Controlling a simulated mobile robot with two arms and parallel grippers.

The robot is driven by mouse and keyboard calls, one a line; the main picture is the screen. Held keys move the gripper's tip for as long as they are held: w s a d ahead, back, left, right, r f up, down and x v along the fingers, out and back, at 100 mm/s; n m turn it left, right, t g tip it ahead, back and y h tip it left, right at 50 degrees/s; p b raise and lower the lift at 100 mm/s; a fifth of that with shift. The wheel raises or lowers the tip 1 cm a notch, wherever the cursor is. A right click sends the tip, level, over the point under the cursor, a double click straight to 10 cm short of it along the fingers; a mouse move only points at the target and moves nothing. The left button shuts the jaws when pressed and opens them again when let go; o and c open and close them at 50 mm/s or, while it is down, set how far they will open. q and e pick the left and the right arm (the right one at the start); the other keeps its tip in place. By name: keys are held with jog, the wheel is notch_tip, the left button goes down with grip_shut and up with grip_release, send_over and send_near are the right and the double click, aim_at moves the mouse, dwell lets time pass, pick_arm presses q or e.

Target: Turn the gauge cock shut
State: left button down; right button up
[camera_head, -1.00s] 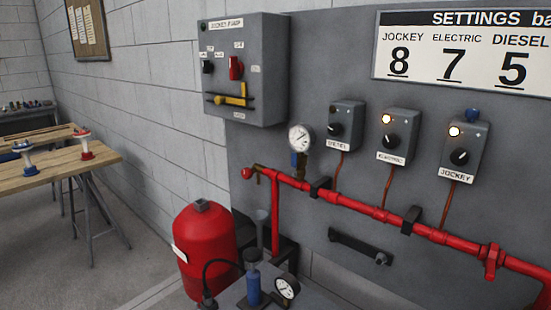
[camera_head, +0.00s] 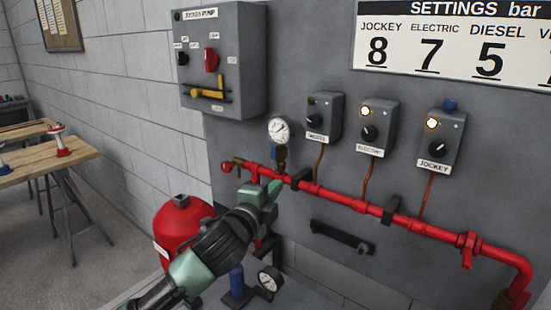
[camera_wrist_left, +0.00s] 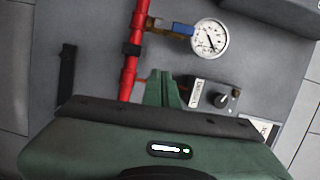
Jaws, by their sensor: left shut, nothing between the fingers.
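The gauge cock (camera_head: 276,157) has a blue handle and a brass body, and it sits between the red pipe (camera_head: 345,200) and a round white-faced gauge (camera_head: 278,131). In the left wrist view, the blue handle (camera_wrist_left: 183,29) lies in line with the short branch between pipe and gauge. My green left gripper (camera_head: 270,188) is shut and empty, just below the cock and in front of the pipe. In the left wrist view, its fingertips (camera_wrist_left: 163,82) are beside the red pipe and apart from the handle. My right gripper is not in view.
Control boxes marked diesel (camera_head: 324,117), electric (camera_head: 377,128) and jockey (camera_head: 441,137) are on the wall to the right. A grey jockey pump panel (camera_head: 222,60) hangs to the upper left. A red tank (camera_head: 180,230) and a second gauge (camera_head: 269,279) stand below.

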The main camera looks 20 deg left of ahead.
aim_at(277, 158)
pick_arm(q)
jog(key=shift+m+t, duration=0.3)
jog(key=shift+m, duration=0.1)
jog(key=w+a+p, duration=0.1)
jog(key=w, duration=0.2)
jog(key=w+a+r+p, duration=0.1)
jog(key=w, duration=0.3)
jog(key=w+a+r+p, duration=0.1)
jog(key=w+p, duration=0.1)
jog(key=w, duration=0.2)
jog(key=shift+w+a+r, duration=0.1)
jog(key=shift+w+r, duration=0.1)
jog(key=shift+w, duration=0.05)
